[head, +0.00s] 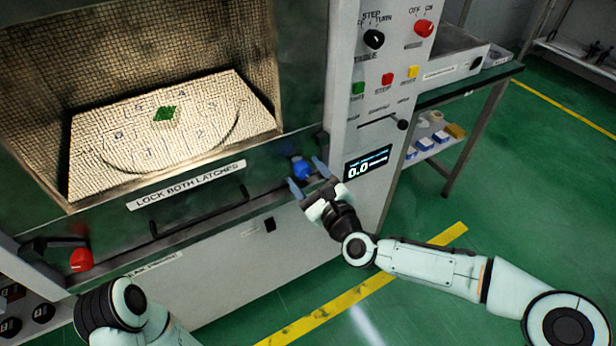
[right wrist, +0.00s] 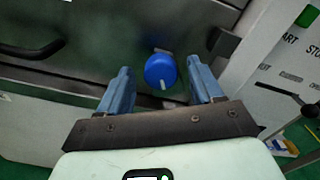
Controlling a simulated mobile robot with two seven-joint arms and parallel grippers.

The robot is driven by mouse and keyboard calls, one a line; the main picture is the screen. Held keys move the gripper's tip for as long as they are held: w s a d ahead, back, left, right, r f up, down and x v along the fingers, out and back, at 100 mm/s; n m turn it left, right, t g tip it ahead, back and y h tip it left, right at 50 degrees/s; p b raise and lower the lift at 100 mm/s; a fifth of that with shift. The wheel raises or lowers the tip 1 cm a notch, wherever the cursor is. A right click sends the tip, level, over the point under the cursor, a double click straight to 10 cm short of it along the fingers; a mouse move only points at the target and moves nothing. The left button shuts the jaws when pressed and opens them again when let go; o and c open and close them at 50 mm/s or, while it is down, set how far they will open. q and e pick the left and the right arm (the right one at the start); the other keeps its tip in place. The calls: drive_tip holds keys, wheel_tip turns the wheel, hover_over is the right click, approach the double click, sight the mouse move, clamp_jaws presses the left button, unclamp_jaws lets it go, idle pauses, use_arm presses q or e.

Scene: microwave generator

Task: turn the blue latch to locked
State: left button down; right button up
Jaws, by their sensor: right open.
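The blue latch (head: 301,169) is a round knob at the lower right corner of the microwave generator's chamber front. In the right wrist view the knob (right wrist: 160,71) has a white mark near its lower edge and sits between and just beyond the fingertips. My right gripper (head: 307,178) is open, with its two blue fingers (right wrist: 157,82) on either side of the knob and apparently apart from it. A red latch (head: 81,259) is at the lower left corner. My left arm shows at the bottom left, but its gripper is out of view.
A label (head: 187,186) reads "LOCK BOTH LATCHES". A dark handle bar (head: 198,212) runs below it. A control panel (head: 372,100) with buttons, knobs and a lever (head: 402,124) stands right of the latch. A green block (head: 165,113) lies inside the chamber. A side table (head: 458,97) stands at right.

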drive_tip(key=c, duration=1.1)
